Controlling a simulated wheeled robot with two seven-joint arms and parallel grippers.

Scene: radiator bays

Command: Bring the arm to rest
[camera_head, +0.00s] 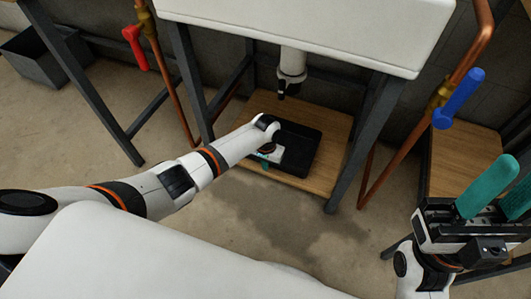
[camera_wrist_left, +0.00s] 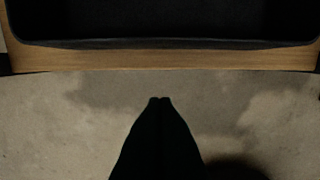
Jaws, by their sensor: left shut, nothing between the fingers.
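My left arm reaches from the left to the low shelf under the white radiator or basin-like body. Its gripper (camera_head: 264,161) is over the front left part of a black tray and mostly hidden by its own wrist. In the left wrist view its dark fingers (camera_wrist_left: 160,100) meet at the tips, shut and empty, with bare floor behind them and the tray edge beyond. My right gripper (camera_head: 507,188) is at the lower right, its two teal fingers apart, with nothing seen between them.
The black tray (camera_head: 305,155) lies on a wooden shelf (camera_head: 262,104) between dark metal legs. A white body (camera_head: 320,30) overhangs it. Copper pipes carry a red valve handle (camera_head: 135,47) and a blue one (camera_head: 458,98). A grey bin (camera_head: 45,60) stands far left. Floor in front is clear.

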